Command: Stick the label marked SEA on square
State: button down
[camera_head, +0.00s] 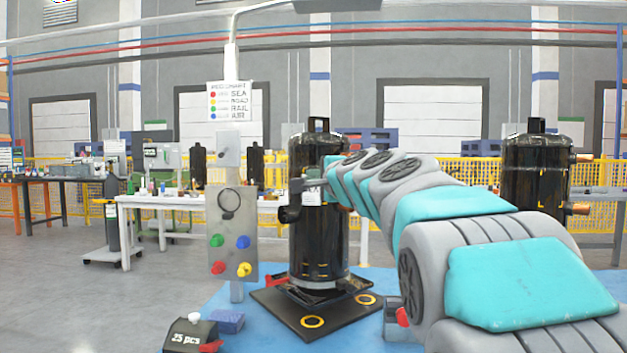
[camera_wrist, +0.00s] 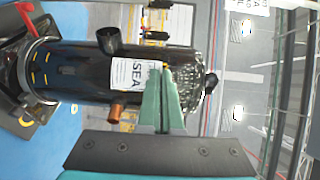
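The white label marked SEA (camera_wrist: 128,75) lies flat at the side of the black compressor (camera_wrist: 75,75), with its lettering sideways in the wrist view. In the head view the label (camera_head: 312,188) shows small, on the front of the upright compressor (camera_head: 318,245). My gripper (camera_wrist: 166,72) has its green fingers together at one edge of the label, and one finger covers a corner of it. The gap between label and compressor wall cannot be judged. I see no clear square outline on this compressor; the label or fingers may hide it.
A grey panel with colored knobs (camera_head: 232,255) stands left of the compressor, under a color chart (camera_head: 230,101). A black 25 pcs box (camera_head: 190,335) and a blue block (camera_head: 227,321) are at front left. Another compressor (camera_head: 537,180) with yellow corner marks stands at right.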

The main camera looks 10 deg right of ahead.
jog(key=shift+a+f+b, duration=0.1)
jog(key=shift+f+b, duration=0.15)
jog(key=shift+b, duration=0.4)
jog(key=shift+w+d+r+p, duration=0.1)
jog(key=shift+w+d+p, duration=0.2)
jog(key=shift+w, duration=0.55)
jog(key=shift+w+d+r+p, duration=0.1)
jog(key=shift+w+d+p, duration=0.2)
jog(key=shift+w, duration=0.6)
jog(key=shift+w+d+p, duration=0.25)
jog(key=shift+w+d, duration=0.05)
jog(key=shift+w, duration=0.55)
jog(key=shift+w+d+p, duration=0.25)
jog(key=shift+w+p, duration=0.3)
jog(key=shift+w, duration=0.2)
dwell(0.4)
jog(key=c, duration=1)
grip_release()
jog(key=shift+s, duration=0.1)
